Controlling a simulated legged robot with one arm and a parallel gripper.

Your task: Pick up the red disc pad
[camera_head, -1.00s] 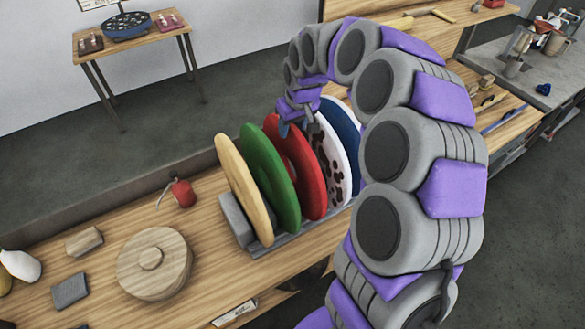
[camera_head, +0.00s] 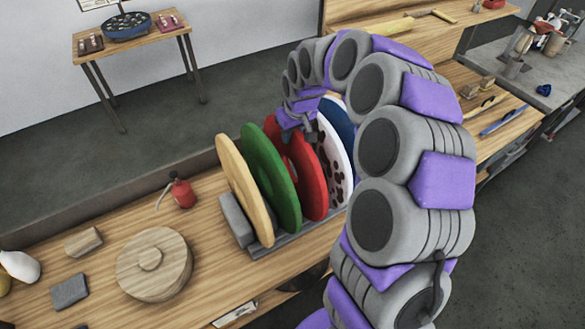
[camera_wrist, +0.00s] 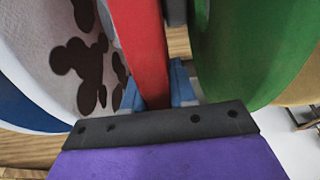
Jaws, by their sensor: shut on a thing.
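The red disc pad (camera_head: 313,184) stands on edge in a rack, between a green disc (camera_head: 268,178) and a white disc with dark spots (camera_head: 335,166). My gripper (camera_head: 296,132) reaches down from above to the red disc's upper edge. In the wrist view the red disc (camera_wrist: 142,50) runs between my gripper's blue fingertips (camera_wrist: 158,92), with one finger on each side. The gripper is shut on it. The green disc (camera_wrist: 240,50) is close on the right and the spotted disc (camera_wrist: 60,50) close on the left. The red disc's lower edge is partly hidden.
A tan disc (camera_head: 243,190) and a blue disc (camera_head: 340,118) stand at the ends of the grey rack (camera_head: 290,238). A round wooden piece with a knob (camera_head: 154,275), a small red bottle (camera_head: 182,193) and grey and wooden blocks lie on the bench to the left.

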